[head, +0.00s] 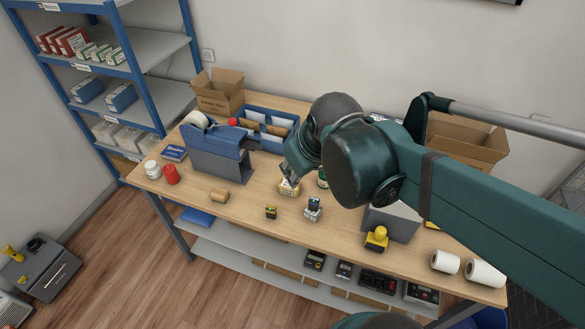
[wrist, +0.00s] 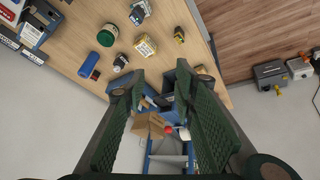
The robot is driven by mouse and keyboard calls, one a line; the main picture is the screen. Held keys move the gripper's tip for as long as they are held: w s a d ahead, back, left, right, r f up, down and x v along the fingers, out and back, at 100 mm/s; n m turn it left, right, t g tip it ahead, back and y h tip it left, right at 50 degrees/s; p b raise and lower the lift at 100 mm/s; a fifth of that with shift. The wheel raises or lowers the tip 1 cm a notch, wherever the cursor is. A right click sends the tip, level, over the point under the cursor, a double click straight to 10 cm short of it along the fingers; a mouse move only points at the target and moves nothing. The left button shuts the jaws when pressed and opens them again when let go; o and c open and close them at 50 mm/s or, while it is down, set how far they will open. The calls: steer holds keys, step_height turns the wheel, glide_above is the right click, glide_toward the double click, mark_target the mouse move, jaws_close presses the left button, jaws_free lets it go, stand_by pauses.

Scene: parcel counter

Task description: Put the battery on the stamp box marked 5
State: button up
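A small black-and-yellow block (head: 271,212), which looks like the battery, stands near the table's front edge; it also shows in the wrist view (wrist: 179,35). A pale yellow printed box (head: 289,188) and a grey-white box with a dark top (head: 313,209) stand nearby, and both show in the wrist view. Either may be a stamp box; no digit 5 is readable. My gripper (head: 290,173) hangs just above and behind the pale yellow box. In the wrist view my gripper (wrist: 161,75) has its fingers spread with nothing held between them.
A blue tape dispenser (head: 220,152) stands left, with a blue divided organiser (head: 268,125) behind. A green-lidded jar (wrist: 60,22) and a blue cylinder (wrist: 107,35) are close by. A yellow-handled stamp (head: 377,238) and paper rolls (head: 445,262) stand right.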

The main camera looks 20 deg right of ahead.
steer(key=shift+s+a+r+m+t, duration=0.9)
steer(key=shift+s+a+r+m, duration=0.25)
steer(key=shift+s+r, duration=0.2)
